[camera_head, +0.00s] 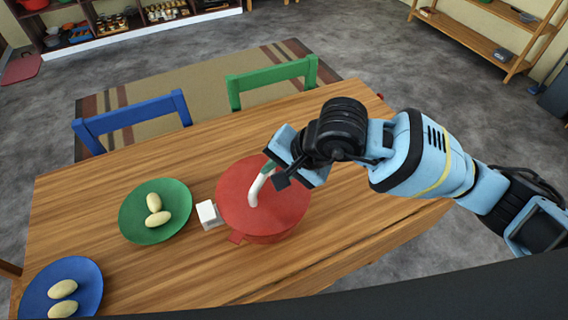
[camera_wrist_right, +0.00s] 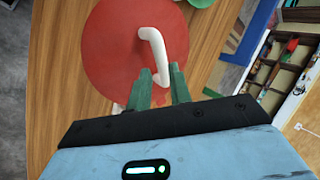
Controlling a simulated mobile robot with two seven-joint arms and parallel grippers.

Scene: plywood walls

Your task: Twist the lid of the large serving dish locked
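The large serving dish is round and red, and its red lid (camera_head: 236,205) covers it on the table. A curved white handle (camera_head: 258,188) rises from the lid. In the right wrist view the lid (camera_wrist_right: 110,55) lies ahead with the white handle (camera_wrist_right: 151,36) across it. My right gripper (camera_head: 268,172) is above the lid's far right part. Its green fingers (camera_wrist_right: 161,76) are apart, with the near end of the handle between them and narrow gaps visible. Contact cannot be told. The left gripper is not in view.
A white block (camera_head: 208,214) sits against the dish's left side. A green plate (camera_head: 135,213) and a blue plate (camera_head: 35,300), each with pale oval items, stand left on the wooden table (camera_head: 120,262). Blue (camera_head: 130,118) and green (camera_head: 270,77) chairs stand at the far edge.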

